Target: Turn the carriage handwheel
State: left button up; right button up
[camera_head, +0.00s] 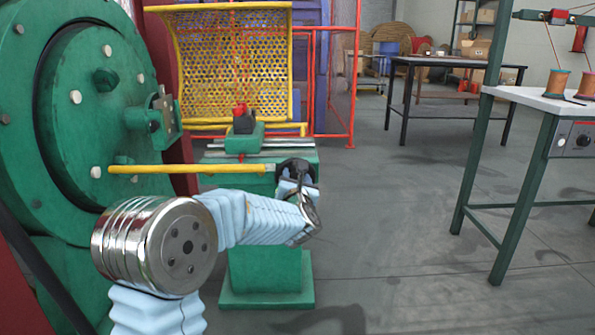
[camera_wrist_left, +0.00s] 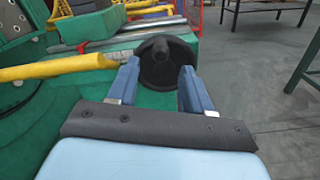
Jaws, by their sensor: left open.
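The carriage handwheel is a black round wheel (camera_head: 295,166) at the right end of the green carriage bed in the head view. In the left wrist view the handwheel (camera_wrist_left: 166,58) faces me, with a hub at its middle. My left gripper (camera_wrist_left: 159,80) is open, its two blue-grey fingers spread toward the wheel, one at each side of its lower part. Whether they touch the rim, I cannot tell. In the head view my left gripper (camera_head: 297,186) is at the wheel's lower front, partly hidden by my wrist. My right gripper is out of view.
A yellow rod (camera_head: 190,169) runs from the large green disc (camera_head: 95,110) toward the handwheel, close to my left gripper. A yellow mesh guard (camera_head: 235,60) stands behind. A green block (camera_head: 265,275) sits below my arm. The floor to the right is clear up to a workbench (camera_head: 550,103).

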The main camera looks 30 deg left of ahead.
aim_at(295, 170)
pick_arm(q)
jog(key=x, duration=0.8)
jog(key=shift+d, duration=0.1)
jog(key=shift+s, duration=0.1)
grip_shut()
